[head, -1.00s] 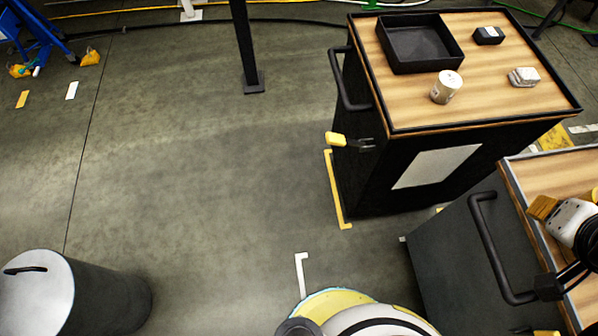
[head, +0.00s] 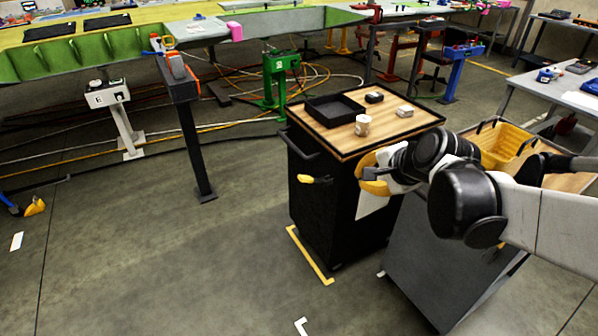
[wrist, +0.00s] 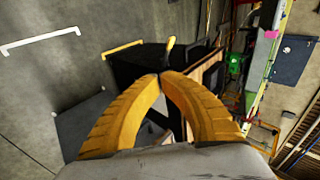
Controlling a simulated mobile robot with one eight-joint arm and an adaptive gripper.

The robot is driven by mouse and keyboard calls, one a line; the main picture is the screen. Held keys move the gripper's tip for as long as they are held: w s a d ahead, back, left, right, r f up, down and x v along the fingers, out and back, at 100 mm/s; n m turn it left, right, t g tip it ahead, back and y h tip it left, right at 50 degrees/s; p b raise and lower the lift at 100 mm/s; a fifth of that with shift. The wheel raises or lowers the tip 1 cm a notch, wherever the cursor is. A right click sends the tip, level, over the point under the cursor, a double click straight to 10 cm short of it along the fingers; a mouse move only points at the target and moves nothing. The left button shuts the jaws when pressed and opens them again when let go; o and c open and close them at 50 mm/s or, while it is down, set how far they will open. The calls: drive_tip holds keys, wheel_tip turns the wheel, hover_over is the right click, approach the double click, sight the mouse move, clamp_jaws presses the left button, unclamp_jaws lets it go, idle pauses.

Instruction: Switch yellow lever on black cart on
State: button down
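The black cart (head: 325,212) stands in the middle of the head view, with a wooden top and a black handle. Its yellow lever (head: 313,179) sticks out to the left from the cart's side, below the handle. My gripper (head: 364,174) is in front of the cart, to the right of the lever and apart from it. In the wrist view my gripper's yellow fingers (wrist: 160,76) meet at the tips with nothing between them. The lever (wrist: 170,46) shows just beyond the tips, against the black cart (wrist: 135,68). The lever's mount is partly hidden in the wrist view.
On the cart top are a black tray (head: 334,110), a white cup (head: 362,125) and small boxes. A grey cart (head: 425,255) with a yellow bin (head: 507,146) stands close on the right. A dark post (head: 196,150) stands at left.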

drive_tip(key=w+a+f+m+t+y, duration=0.1)
drive_tip(key=w+a+f+m+y, duration=0.15)
drive_tip(key=w+f+m, duration=0.5)
drive_tip(key=w+a+f+m+y, duration=0.1)
drive_tip(key=w+a+f+m, duration=0.35)
drive_tip(key=w, duration=0.55)
drive_tip(key=m+y, duration=0.2)
drive_tip(key=m, duration=0.2)
approach(313, 180)
drive_tip(key=s+a+r, duration=0.3)
drive_tip(key=s+r, duration=0.1)
wheel_tip(313, 180, down, 10)
drive_tip(key=a+m+t, duration=0.1)
drive_tip(key=a+m, duration=0.1)
drive_tip(key=m, duration=0.4)
drive_tip(key=shift+f+t+y, duration=0.25)
drive_tip(key=shift+t+y, duration=0.05)
drive_tip(key=shift+y, duration=0.15)
drive_tip(key=b+x, duration=0.4)
drive_tip(key=x, duration=0.5)
drive_tip(key=shift+w+d+r+b, duration=0.15)
drive_tip(key=shift+w+r+b, duration=0.15)
drive_tip(key=shift+r, duration=0.25)
drive_tip(key=shift+w+d+r+b, duration=0.2)
drive_tip(key=shift+w+r+b, duration=0.05)
drive_tip(key=shift+r, duration=0.3)
drive_tip(key=shift+w+d+r+b, duration=0.15)
drive_tip(key=shift+w+r+b, duration=0.15)
drive_tip(key=shift+r, duration=0.25)
